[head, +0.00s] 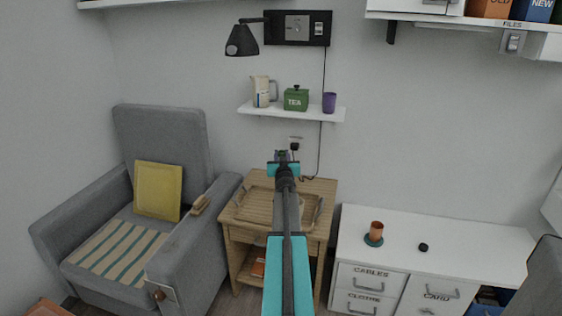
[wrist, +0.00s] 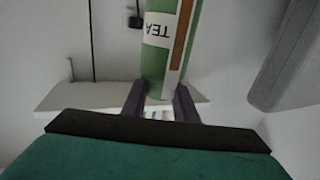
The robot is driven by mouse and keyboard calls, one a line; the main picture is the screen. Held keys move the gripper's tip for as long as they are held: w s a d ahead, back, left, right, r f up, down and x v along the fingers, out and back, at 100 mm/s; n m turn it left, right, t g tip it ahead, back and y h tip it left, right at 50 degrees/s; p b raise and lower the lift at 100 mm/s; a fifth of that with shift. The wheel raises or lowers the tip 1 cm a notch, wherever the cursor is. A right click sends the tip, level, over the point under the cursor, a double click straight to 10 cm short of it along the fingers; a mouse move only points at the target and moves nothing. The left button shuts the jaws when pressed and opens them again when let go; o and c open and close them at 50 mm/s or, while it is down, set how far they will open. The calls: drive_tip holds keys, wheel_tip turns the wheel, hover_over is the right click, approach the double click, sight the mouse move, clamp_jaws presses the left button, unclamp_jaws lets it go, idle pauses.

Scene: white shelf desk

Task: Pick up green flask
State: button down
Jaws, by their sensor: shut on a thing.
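The green flask (wrist: 157,62) fills the upper middle of the wrist view, with a white label reading TEA upside down and a brown stripe. My gripper (wrist: 160,92) has its two dark fingers on either side of the flask's near end and is shut on it. In the head view my gripper (head: 283,157) is at the far end of my arm, in front of the wall above the wooden side table. The flask is mostly hidden there, with only a small greenish bit showing at the tip.
A wall shelf (head: 270,113) holds a cream jug (head: 261,91), a green TEA tin (head: 296,100) and a purple cup (head: 329,102). A wooden side table (head: 324,190) with a tray is below. A grey armchair (head: 160,130) stands left, a white cabinet (head: 460,240) right.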

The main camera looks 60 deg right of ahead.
drive_tip(key=shift+r, duration=0.55)
drive_tip(key=shift+w+a, duration=0.1)
drive_tip(key=shift+w, duration=0.05)
